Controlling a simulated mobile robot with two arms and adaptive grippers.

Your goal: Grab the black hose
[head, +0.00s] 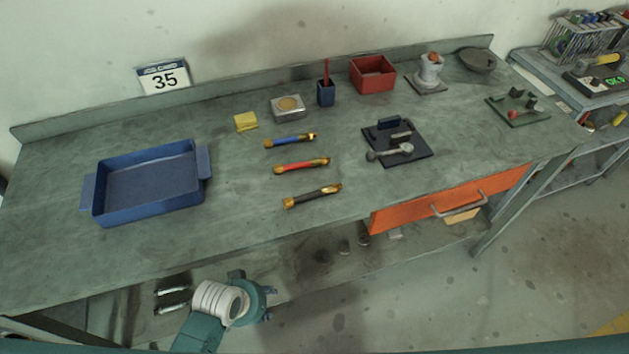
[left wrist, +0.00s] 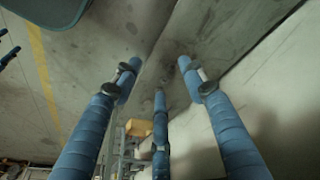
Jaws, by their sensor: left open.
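The black hose (head: 314,195) lies on the workbench near its front edge, a dark short tube with brass-coloured ends. It is the nearest of three similar hoses, below the red one (head: 300,166) and the blue one (head: 288,141). My left gripper (head: 258,292) is low in the head view, in front of the bench edge and apart from the hose. In the left wrist view its three blue fingers (left wrist: 160,70) are spread, with nothing between them. The hose cannot be made out there. My right gripper is not in view.
A blue tray (head: 150,184) stands left on the workbench (head: 250,215). A black plate (head: 410,150) with metal parts lies right of the hoses. An orange drawer (head: 400,211) sticks out at the front right. The bench between tray and hoses is clear.

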